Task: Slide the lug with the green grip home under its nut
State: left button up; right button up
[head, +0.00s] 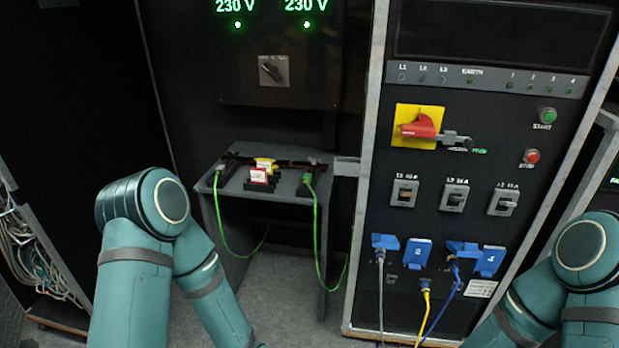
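A green cable hangs from each. The lug and nut at each end are too small to make out, so I cannot tell how any lug sits under its nut. Both my arms show only in part, at the lower left and lower right. Both grippers are out of the frame.
The bench (275,199) carries a red-and-white block (260,176) and a dark bar. A tall distribution panel (450,225) with blue sockets and plugged cables stands to its right. A rotary switch (273,71) is on the wall behind. Grey floor is clear before the bench.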

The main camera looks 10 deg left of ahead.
aim_at(308, 177)
jog(key=i+j+z, duration=0.1)
jog(key=z, duration=0.3)
jog(key=i+j+z, duration=0.1)
jog(key=z, duration=0.25)
jog(key=i+j+z, duration=0.1)
jog(key=j+z, duration=0.15)
jog(key=z, duration=0.15)
jog(key=i+j+z, duration=0.2)
jog(key=j, duration=0.25)
jog(key=j+z, duration=0.2)
jog(key=j, duration=0.25)
jog(key=j+z, duration=0.1)
jog(key=j, duration=0.9)
jog(key=i, duration=0.05)
